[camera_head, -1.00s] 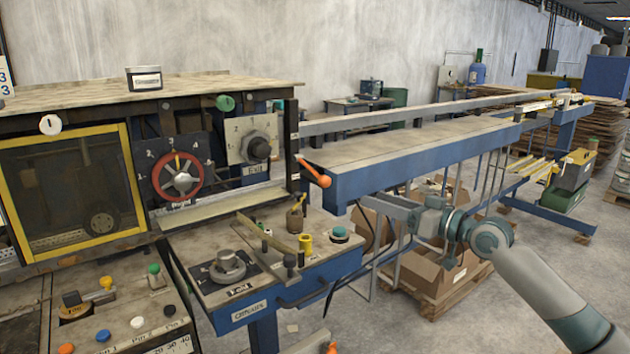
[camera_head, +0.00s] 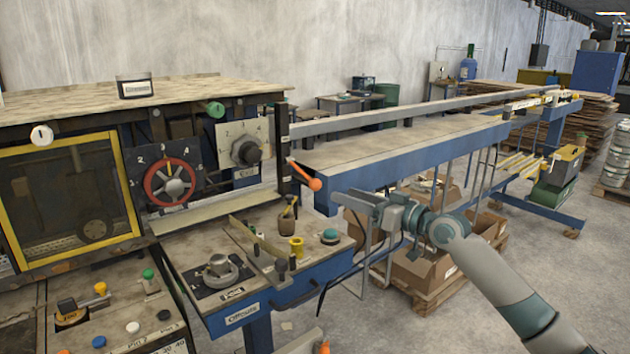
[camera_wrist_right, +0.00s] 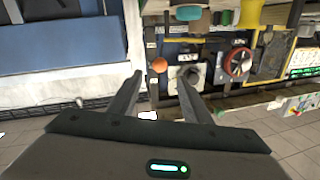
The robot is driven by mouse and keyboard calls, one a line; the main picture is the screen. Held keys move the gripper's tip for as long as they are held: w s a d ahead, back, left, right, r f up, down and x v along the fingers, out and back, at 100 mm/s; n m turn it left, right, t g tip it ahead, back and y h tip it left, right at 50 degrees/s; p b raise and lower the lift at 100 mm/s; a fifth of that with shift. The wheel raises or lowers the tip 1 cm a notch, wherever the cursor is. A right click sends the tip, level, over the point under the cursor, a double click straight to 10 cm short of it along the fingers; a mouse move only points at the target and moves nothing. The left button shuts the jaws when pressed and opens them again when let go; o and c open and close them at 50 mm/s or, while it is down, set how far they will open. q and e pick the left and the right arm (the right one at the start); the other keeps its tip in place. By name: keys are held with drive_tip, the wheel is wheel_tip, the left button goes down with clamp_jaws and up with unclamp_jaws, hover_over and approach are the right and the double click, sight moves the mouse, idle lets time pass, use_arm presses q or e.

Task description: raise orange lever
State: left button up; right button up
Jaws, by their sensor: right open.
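The orange lever (camera_head: 307,177) sticks out from the right end of the machine, sloping down to the right to a rounded orange tip. In the right wrist view its round orange tip (camera_wrist_right: 159,64) shows ahead, between the fingertips in the picture. My right gripper (camera_wrist_right: 160,84) is open, with nothing between its fingers. My left gripper is in neither view.
A blue-sided roller table (camera_head: 410,165) runs back right, just behind my right gripper. Left of the lever are a red handwheel (camera_head: 170,182) and a dial panel (camera_head: 242,143). A control shelf with knobs (camera_head: 262,250) lies below. Cardboard boxes (camera_head: 420,270) stand under my right arm.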

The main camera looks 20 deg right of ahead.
sight(320, 186)
drive_tip(key=p+x, duration=0.3)
drive_tip(key=x, duration=0.7)
drive_tip(key=shift+r, duration=0.1)
drive_tip(key=shift+x, duration=0.8)
clamp_jaws()
